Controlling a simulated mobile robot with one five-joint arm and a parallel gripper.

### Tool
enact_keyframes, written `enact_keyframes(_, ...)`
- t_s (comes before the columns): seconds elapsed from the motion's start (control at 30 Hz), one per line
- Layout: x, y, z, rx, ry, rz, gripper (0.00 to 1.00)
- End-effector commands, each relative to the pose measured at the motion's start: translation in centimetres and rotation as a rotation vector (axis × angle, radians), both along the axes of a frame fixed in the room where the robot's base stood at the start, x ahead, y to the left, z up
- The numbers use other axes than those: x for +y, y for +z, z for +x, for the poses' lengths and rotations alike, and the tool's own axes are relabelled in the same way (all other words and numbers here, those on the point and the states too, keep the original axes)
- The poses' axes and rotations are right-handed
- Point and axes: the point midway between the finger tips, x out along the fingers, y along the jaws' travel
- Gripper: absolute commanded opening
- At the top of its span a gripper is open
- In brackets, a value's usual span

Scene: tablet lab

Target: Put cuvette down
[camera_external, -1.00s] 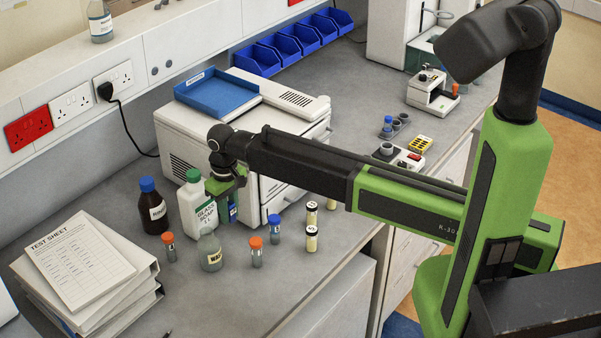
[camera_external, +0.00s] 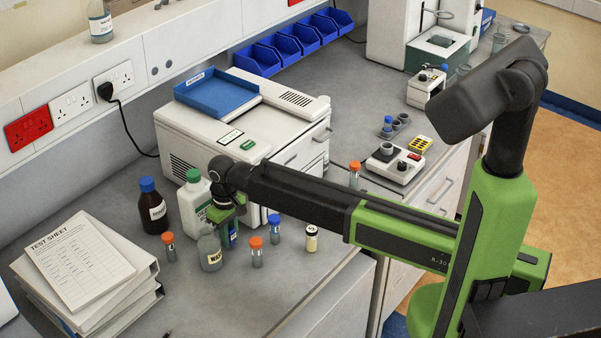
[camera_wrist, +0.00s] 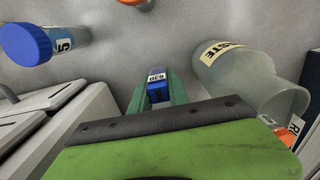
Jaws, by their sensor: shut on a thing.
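The cuvette (camera_wrist: 157,90) is a small blue piece with a white label. In the wrist view it sits between the two green fingers of my gripper (camera_wrist: 158,96), with grey bench around it. A blue part of the cuvette (camera_external: 232,237) shows at the fingers. My gripper is shut on the cuvette. I cannot tell whether its base touches the bench.
The waste bottle (camera_external: 210,250) stands close to my gripper; it also shows in the wrist view (camera_wrist: 245,80). An orange-capped vial (camera_external: 256,250) stands in front. A white machine (camera_external: 255,140) stands behind. The bench front (camera_external: 225,300) is clear.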

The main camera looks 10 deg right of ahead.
Motion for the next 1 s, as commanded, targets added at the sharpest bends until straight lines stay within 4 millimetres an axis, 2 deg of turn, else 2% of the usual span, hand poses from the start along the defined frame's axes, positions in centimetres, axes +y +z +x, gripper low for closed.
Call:
enact_keyframes(0.03, 0.0, -1.1, 0.0, 0.0, 0.0, 0.0, 0.0)
enact_keyframes(0.23, 0.0, -0.6, 0.0, 0.0, 0.0, 0.0, 0.0)
enact_keyframes(0.4, 0.0, -1.2, 0.0, 0.0, 0.0, 0.0, 0.0)
enact_keyframes(0.43, 0.0, -1.0, 0.0, 0.0, 0.0, 0.0, 0.25)
enact_keyframes(0.57, 0.0, -0.9, 0.0, 0.0, 0.0, 0.0, 0.42)
enact_keyframes(0.87, 0.0, -0.9, 0.0, 0.0, 0.0, 0.0, 0.43)
enact_keyframes(1.0, 0.0, -0.1, 0.0, 0.0, 0.0, 0.0, 0.43)
